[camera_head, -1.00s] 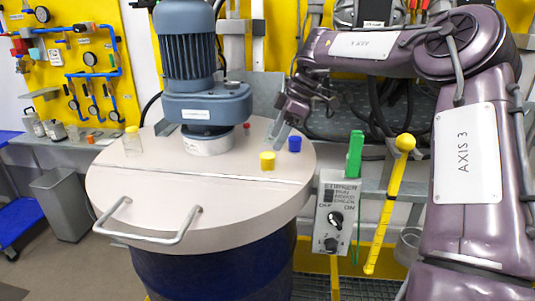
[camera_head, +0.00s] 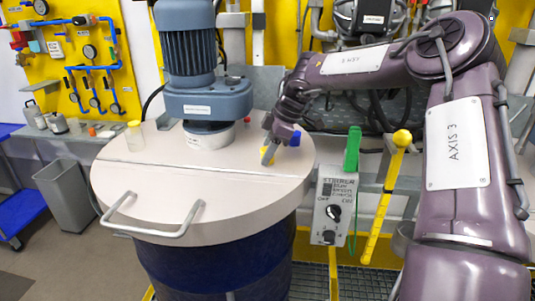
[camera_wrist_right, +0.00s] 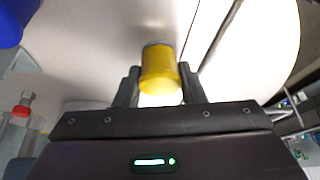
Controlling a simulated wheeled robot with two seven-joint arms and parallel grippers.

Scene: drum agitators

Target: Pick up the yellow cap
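The yellow cap (camera_head: 265,153) stands on the pale round drum lid (camera_head: 150,195), mostly hidden behind my right gripper (camera_head: 267,158) in the head view. In the right wrist view, the yellow cap (camera_wrist_right: 160,72) sits between the two dark fingers of my right gripper (camera_wrist_right: 160,82). The fingers are spread, one on each side of it, with little space at the sides. I see no clear grip on it. My left gripper is not in view.
A blue cap (camera_head: 295,139) stands close to the right gripper on the lid. The blue-grey motor (camera_head: 187,60) rises from the lid's middle. A clear bottle with a yellow top (camera_head: 134,136) stands at the left. The lid's front has a metal handle (camera_head: 160,233).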

